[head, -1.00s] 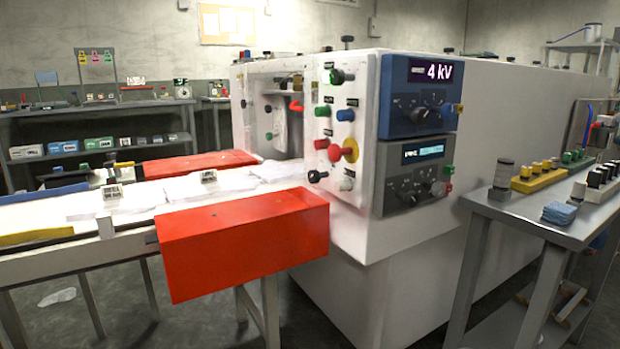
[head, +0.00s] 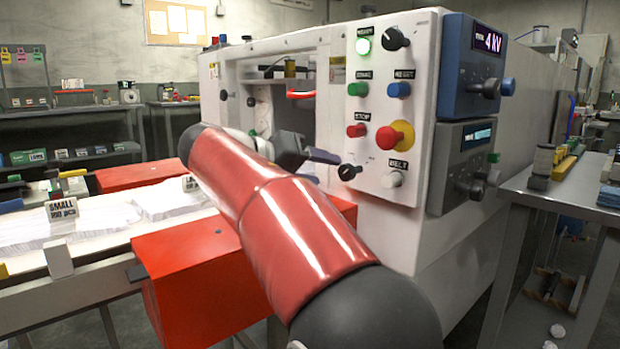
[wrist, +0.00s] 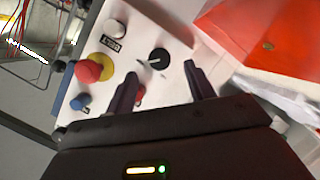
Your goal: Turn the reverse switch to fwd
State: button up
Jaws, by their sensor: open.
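A black rotary knob (head: 349,172) sits at the lower left of the white control panel, beside a white button (head: 392,178); it is likely the reverse switch, but I cannot read its label or setting. In the wrist view the black knob (wrist: 159,58) lies just ahead of and between my fingertips, with a pale pointer mark. My gripper (wrist: 162,70) is open, its two dark fingers apart on either side, and holds nothing. In the head view my gripper (head: 335,158) is just left of the knob. I cannot tell whether a finger touches it. Another black knob (head: 396,39) is at the panel top.
A yellow-ringed red stop button (head: 394,136), blue button (head: 398,90) and green button (head: 357,89) are close above. A red box guard (head: 205,265) stands below my arm. The machine opening is left of the panel. A grey table (head: 570,205) is at right.

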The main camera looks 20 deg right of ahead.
aim_at(343, 172)
jog(key=x, duration=0.7)
jog(key=shift+w+d+r+b, duration=0.15)
jog(key=shift+d+b, duration=0.15)
jog(key=shift+b, duration=0.05)
jog(key=c, duration=1)
